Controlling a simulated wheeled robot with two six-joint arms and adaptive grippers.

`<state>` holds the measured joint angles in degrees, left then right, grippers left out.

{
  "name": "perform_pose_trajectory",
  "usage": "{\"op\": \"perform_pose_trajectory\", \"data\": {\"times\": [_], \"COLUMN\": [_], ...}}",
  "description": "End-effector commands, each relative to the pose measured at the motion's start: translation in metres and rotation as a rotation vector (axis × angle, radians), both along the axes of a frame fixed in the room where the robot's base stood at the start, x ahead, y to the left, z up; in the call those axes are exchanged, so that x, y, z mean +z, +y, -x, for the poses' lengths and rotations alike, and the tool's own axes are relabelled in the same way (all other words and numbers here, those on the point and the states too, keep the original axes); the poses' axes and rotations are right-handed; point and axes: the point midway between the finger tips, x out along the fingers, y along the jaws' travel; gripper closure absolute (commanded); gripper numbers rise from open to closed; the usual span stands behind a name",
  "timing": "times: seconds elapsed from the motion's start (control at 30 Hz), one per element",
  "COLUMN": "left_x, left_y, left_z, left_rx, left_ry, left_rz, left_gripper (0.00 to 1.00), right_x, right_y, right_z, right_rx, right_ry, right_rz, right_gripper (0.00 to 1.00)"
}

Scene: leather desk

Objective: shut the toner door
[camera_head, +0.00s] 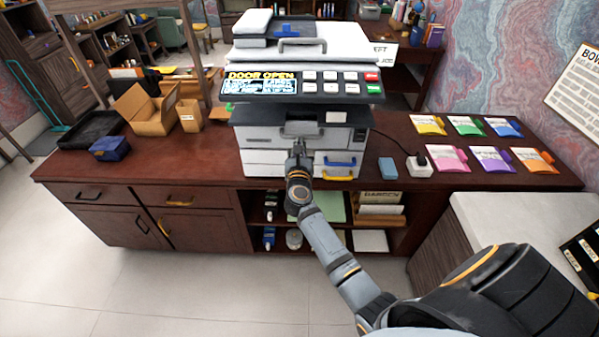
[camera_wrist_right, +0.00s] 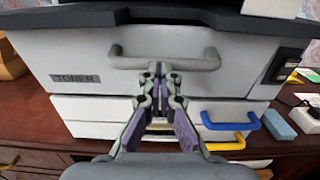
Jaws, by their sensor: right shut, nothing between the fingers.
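The copier (camera_head: 262,160) stands on the brown desk, and its panel (camera_head: 300,84) reads "DOOR OPEN". The toner door (camera_head: 262,134) is the white front with a grey handle; in the right wrist view the toner door (camera_wrist_right: 85,55) carries the label "TONER" and its handle (camera_wrist_right: 165,60) spans the middle. The door looks nearly flush with the front, but I cannot tell whether it is fully closed. My right gripper (camera_head: 299,146) is shut and empty in front of the door. In the right wrist view its fingertips (camera_wrist_right: 158,70) are just below the handle, perhaps touching the door. My left gripper is out of view.
Below the door are drawers with a blue handle (camera_wrist_right: 230,122) and a yellow handle (camera_wrist_right: 225,144). A blue block (camera_head: 387,167) and a white plug box (camera_head: 419,166) sit to the right. Several coloured packets lie farther right. A cardboard box (camera_head: 150,112) and black tray (camera_head: 90,130) stand left.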

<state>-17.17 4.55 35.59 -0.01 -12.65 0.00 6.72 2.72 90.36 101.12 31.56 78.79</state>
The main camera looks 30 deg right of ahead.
Motion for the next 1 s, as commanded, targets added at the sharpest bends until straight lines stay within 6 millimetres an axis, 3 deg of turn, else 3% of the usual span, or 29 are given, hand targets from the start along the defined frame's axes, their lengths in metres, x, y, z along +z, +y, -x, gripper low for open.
{"op": "perform_pose_trajectory", "data": {"times": [0.2, 0.8, 1.0], "left_x": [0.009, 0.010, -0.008], "left_y": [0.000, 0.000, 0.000], "left_z": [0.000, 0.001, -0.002], "left_rx": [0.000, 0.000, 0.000], "left_ry": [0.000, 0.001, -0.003], "left_rz": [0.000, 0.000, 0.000], "left_gripper": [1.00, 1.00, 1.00], "right_x": [0.007, 0.007, -0.010], "right_y": [-0.003, -0.004, 0.007], "right_z": [-0.005, -0.007, -0.009], "right_rx": [0.000, 0.000, 0.002], "right_ry": [-0.001, -0.001, -0.001], "right_rz": [0.001, 0.001, -0.002], "right_gripper": [1.00, 1.00, 1.00]}}
